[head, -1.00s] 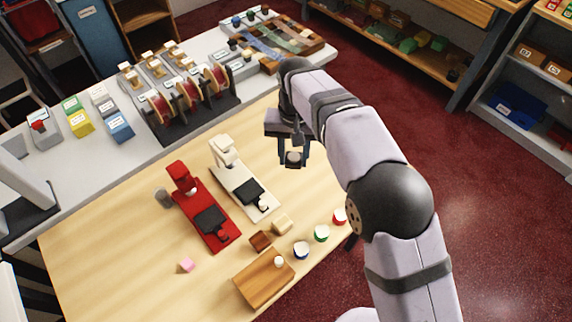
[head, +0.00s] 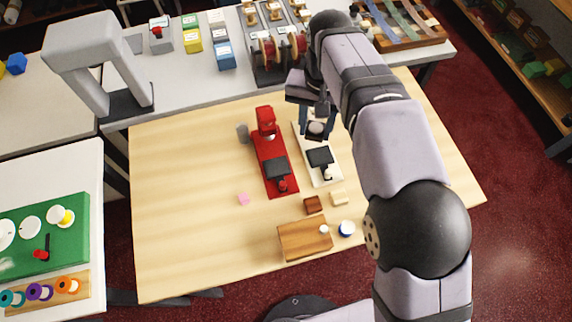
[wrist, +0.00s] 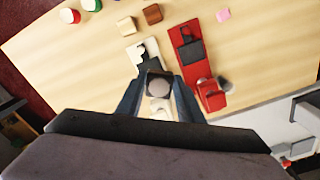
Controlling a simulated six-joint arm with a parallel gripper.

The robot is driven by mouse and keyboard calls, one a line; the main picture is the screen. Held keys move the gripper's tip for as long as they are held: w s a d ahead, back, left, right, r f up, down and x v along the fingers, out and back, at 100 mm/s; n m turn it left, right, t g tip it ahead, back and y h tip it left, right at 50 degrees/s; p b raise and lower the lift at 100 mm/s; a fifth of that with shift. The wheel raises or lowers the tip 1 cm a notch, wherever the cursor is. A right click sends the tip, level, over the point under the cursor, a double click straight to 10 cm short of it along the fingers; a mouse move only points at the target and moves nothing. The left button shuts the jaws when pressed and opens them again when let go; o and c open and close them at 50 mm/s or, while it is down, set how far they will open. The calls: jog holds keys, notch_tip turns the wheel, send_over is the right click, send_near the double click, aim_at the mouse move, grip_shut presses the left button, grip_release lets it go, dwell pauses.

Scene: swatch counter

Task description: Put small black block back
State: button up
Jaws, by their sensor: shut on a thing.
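My gripper (head: 318,132) is shut on a small dark block with a round grey face (wrist: 158,86). In the wrist view, the block sits between the fingertips of my gripper (wrist: 159,96). My gripper is above the white stand (head: 334,178) with a black pad (head: 320,157), and it hides the stand's upper part in the head view. In the wrist view, part of the white stand (wrist: 160,106) shows behind the held block. I cannot tell the gap between block and stand. A red stand (head: 288,186) with its own black pad stands just left of it.
Near the stands are a grey cylinder (head: 242,133), a pink cube (head: 243,199), a brown block (head: 313,204) and a cream block (head: 339,198). The table's left part (head: 185,210) is clear.

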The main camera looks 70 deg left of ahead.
jog(key=s+d+f+n+p, duration=0.2)
jog(key=s+d+n, duration=0.1)
jog(key=s+d, duration=0.7)
jog(key=shift+w+d+f+n+p, duration=0.1)
jog(key=shift+d+f+n+p, duration=0.3)
jog(key=shift+f, duration=2.25)
jog(key=shift+s+d+f+n+p, duration=0.15)
jog(key=shift+f+n+p, duration=0.5)
jog(key=shift+f, duration=2)
jog(key=shift+w+d+f+n+p, duration=0.2)
jog(key=shift+f+n+p, duration=0.3)
jog(key=shift+f, duration=2.15)
jog(key=shift+f, duration=0.2)
jog(key=o, duration=1.1)
jog(key=shift+o, duration=0.2)
